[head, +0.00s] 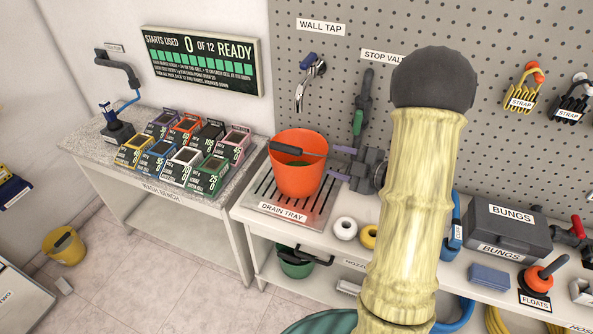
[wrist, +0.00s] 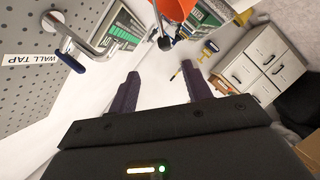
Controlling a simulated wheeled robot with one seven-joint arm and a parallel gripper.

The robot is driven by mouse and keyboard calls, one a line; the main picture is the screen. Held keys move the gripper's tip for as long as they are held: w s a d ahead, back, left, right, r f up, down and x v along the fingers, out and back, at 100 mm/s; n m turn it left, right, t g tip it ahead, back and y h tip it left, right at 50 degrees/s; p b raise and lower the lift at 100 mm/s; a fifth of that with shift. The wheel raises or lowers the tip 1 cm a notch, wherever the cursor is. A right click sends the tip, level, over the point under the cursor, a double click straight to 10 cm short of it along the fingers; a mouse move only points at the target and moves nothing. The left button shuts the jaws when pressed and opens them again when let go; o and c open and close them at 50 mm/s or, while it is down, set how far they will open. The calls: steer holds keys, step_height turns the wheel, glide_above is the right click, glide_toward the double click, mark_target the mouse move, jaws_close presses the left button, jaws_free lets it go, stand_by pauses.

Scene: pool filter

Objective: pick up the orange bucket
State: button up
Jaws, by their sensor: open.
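The orange bucket (head: 297,180) stands upright on the drain tray (head: 262,212) at the left end of the counter. Its dark handle (head: 297,149) lies across the front of its rim. My gripper (head: 336,162) is just right of the bucket, its dark purple fingers pointing left toward it. The fingers are open, with nothing between them in the wrist view (wrist: 160,88). Part of the bucket shows at the top edge of the wrist view (wrist: 177,9), beyond the fingertips. My arm hides part of the counter and pegboard.
A wall tap (head: 310,78) hangs above the bucket. Left is the wash bench (head: 95,150) with several labelled boxes. White (head: 345,228) and yellow (head: 369,237) rolls lie right of the tray. A green bucket (head: 296,263) sits below; a yellow one (head: 64,246) stands on the floor.

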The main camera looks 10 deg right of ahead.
mark_target(302, 151)
steer(key=shift+s+a, duration=0.1)
steer(key=shift+s, duration=0.05)
steer(key=p+x, duration=0.2)
steer(key=x, duration=1)
steer(key=shift+p, duration=0.35)
steer(key=shift+a, duration=0.1)
steer(key=shift+a, duration=0.1)
steer(key=x, duration=0.1)
steer(key=p+x, duration=0.1)
steer(key=x, duration=0.1)
steer(key=p+x, duration=0.1)
steer(key=x, duration=0.1)
steer(key=shift+a+f, duration=0.1)
steer(key=shift+f, duration=0.2)
